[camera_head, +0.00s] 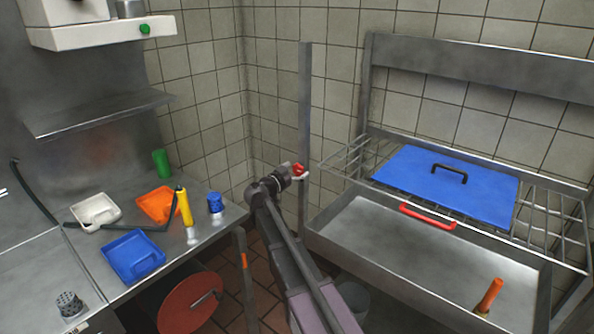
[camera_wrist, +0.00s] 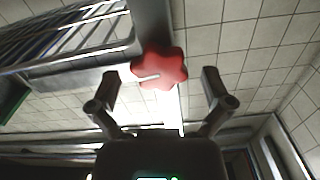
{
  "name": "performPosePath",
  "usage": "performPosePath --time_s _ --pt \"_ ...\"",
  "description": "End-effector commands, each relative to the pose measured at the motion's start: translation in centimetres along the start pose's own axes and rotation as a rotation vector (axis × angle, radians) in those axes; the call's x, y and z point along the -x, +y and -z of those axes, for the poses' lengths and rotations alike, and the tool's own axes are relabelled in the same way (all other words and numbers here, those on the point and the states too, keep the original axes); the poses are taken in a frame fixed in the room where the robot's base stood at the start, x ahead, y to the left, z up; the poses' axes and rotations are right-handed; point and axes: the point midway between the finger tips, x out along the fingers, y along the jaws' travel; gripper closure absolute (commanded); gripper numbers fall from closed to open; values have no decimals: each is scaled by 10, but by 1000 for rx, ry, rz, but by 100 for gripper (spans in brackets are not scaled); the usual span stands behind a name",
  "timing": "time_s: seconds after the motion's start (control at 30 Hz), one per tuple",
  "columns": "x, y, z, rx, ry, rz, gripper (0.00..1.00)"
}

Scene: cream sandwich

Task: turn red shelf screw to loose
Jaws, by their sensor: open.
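The red shelf screw (camera_wrist: 160,68) is a lobed star knob on a grey upright post, ahead of my gripper in the wrist view. In the head view the red screw (camera_head: 298,169) shows small at the post, right by the end of my arm. My gripper (camera_wrist: 162,85) is open, with one finger on each side of the screw and visible gaps between the fingers and the knob. My gripper also shows in the head view (camera_head: 296,175), where its fingers are too small to make out. Whether the knob is loose or tight cannot be told.
A wire shelf (camera_head: 345,158) with a blue lid (camera_head: 445,185) adjoins the post. A steel basin (camera_head: 400,255) with a red handle (camera_head: 428,216) is below it. A counter (camera_head: 190,250) with trays and bottles is on the left.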

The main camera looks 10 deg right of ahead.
Motion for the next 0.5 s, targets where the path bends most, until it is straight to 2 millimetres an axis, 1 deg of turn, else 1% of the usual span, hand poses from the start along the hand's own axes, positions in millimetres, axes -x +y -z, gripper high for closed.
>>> performPosePath --time_s 0.1,0.33,0.37,0.4,0.47,0.5 --pt "-3 0 0 0 0 0 0" --pt "-3 0 0 0 0 1 0" --pt "-3 0 0 0 0 1 3" --pt "-3 0 0 0 0 1 15" --pt "-3 0 0 0 0 1 33" --pt "-3 0 0 0 0 1 45"
